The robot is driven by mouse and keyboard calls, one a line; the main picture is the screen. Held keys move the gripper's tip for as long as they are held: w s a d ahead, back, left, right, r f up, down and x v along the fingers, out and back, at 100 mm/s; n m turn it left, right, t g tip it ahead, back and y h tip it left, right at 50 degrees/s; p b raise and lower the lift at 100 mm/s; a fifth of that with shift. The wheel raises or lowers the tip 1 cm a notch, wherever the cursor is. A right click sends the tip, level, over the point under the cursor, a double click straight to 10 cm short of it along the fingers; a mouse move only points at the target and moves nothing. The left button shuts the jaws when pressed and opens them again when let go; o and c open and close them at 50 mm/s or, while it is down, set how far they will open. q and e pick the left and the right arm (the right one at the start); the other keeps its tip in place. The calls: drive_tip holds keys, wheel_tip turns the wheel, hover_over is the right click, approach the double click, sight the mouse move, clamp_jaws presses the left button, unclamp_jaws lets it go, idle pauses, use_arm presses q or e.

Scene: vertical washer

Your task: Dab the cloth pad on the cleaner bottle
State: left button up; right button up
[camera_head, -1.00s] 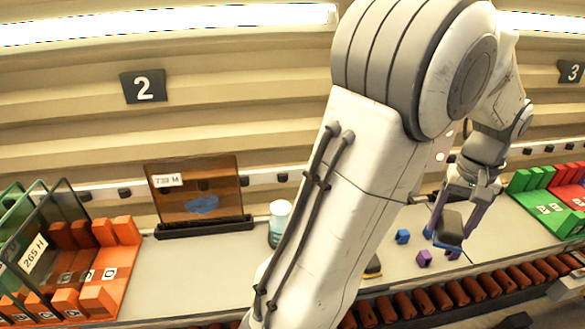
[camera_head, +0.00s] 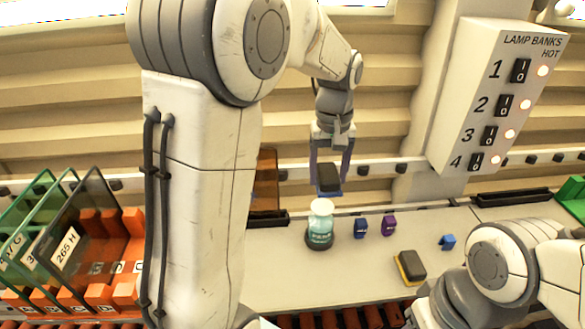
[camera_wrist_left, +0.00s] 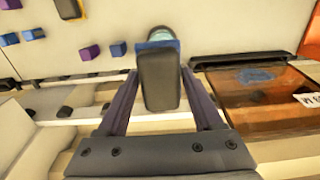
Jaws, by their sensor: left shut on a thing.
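My left gripper (camera_head: 329,182) is shut on a cloth pad (camera_head: 328,177), a dark block with a blue face underneath. The pad also shows between the fingers in the left wrist view (camera_wrist_left: 158,80). The cleaner bottle (camera_head: 320,226), with teal liquid, a pale top and a dark base, stands upright on the bench. The pad hangs just above the bottle in the head view, with a small gap between them in the picture. In the left wrist view the pad hides most of the bottle (camera_wrist_left: 162,32). My right gripper is out of view.
Small blue (camera_head: 360,227) and purple (camera_head: 388,224) blocks stand right of the bottle. A yellow-and-black pad (camera_head: 410,267) lies nearer the front. An amber panel (camera_head: 267,180) stands behind left. Orange racks (camera_head: 131,225) fill the left end. A lamp switch panel (camera_head: 500,100) is right.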

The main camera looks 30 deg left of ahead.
sight(323, 206)
use_arm(q)
drive_tip(key=shift+a+f, duration=0.15)
drive_tip(key=shift+a, duration=0.05)
drive_tip(key=shift+f+b, duration=0.2)
drive_tip(key=shift+b, duration=0.1)
wheel_tip(323, 206, down, 5)
drive_tip(key=b, duration=0.4)
drive_tip(key=shift+f+b, duration=0.15)
drive_tip(key=shift+b, duration=0.15)
drive_tip(key=shift+f+b, duration=0.7)
drive_tip(key=shift+f, duration=0.35)
idle(0.8)
drive_tip(key=shift+r, duration=0.1)
idle(0.4)
wheel_tip(323, 206, up, 7)
drive_tip(key=p, duration=0.6)
drive_tip(key=shift+p, duration=0.3)
idle(0.4)
